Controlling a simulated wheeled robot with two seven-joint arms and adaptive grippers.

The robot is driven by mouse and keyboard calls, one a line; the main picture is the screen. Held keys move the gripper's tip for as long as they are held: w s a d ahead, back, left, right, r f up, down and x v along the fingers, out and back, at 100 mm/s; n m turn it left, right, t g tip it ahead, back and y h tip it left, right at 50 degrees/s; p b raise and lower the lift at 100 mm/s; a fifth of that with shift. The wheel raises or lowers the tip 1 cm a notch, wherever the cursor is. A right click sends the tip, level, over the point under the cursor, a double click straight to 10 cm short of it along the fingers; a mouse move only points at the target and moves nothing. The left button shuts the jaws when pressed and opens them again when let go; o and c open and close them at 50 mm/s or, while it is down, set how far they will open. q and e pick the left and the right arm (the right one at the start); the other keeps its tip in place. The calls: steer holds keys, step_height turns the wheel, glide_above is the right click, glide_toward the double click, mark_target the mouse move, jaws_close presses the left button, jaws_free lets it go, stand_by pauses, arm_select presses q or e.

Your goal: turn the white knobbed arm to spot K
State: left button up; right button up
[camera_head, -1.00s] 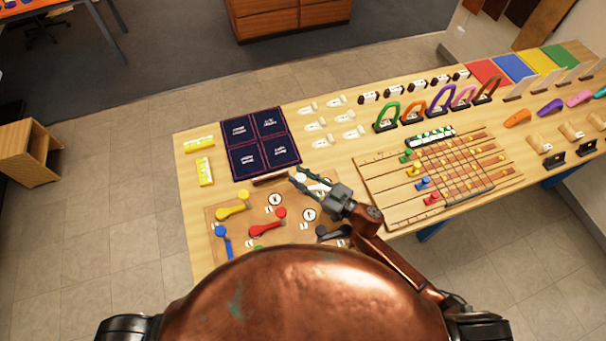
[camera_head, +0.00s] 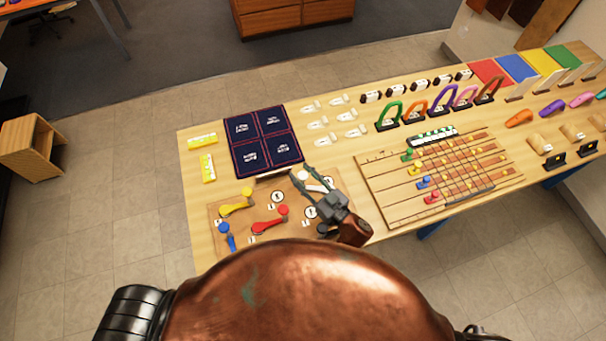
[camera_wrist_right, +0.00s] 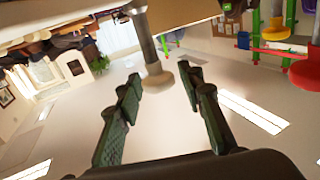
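The white knobbed arm (camera_head: 312,187) lies at the upper right of the brown board (camera_head: 247,212), its white knob (camera_head: 303,175) at its left end. My right gripper (camera_head: 309,178) is open, its two fingers spread near the white arm and partly covering it. I cannot tell whether they touch it. White lettered discs (camera_head: 277,197) mark spots on the board; the letters are too small to read surely. My left gripper is not in view.
A yellow arm (camera_head: 236,208), a red arm (camera_head: 270,221) and a blue arm (camera_head: 226,236) share the board. A dark blue panelled mat (camera_head: 264,140) lies behind it. A slotted wooden board (camera_head: 385,205) with coloured pegs is to the right.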

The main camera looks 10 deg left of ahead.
steer(key=shift+o, duration=0.5)
step_height(320, 180, up, 10)
stand_by(0.3)
